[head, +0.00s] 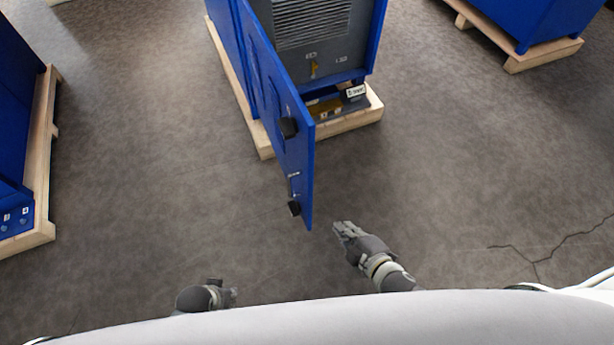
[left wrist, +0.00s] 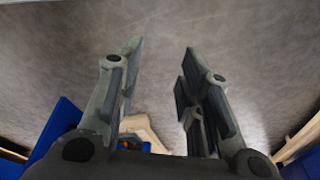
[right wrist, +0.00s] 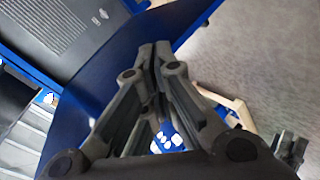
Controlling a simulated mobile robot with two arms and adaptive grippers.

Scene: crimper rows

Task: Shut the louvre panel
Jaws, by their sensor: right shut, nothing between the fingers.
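A blue hinged panel (head: 265,95) stands open on the cabinet, swung out toward me, with black knobs on its face. It also shows in the right wrist view (right wrist: 105,75), behind the fingers. Behind it is the cabinet's grey slatted front (head: 310,25). My right gripper (head: 340,229) is shut and empty, just right of the panel's near end; in the head view a small gap shows between them. My left gripper (head: 232,294) is low and left of the panel, apart from it. Its fingers are spread with nothing between them in the left wrist view (left wrist: 160,75).
The cabinet stands on a wooden pallet (head: 350,122). Another blue cabinet on a pallet (head: 40,140) is at the left, and one (head: 530,20) is at the top right. The grey floor (head: 450,170) between is clear; a crack (head: 535,260) runs at the right.

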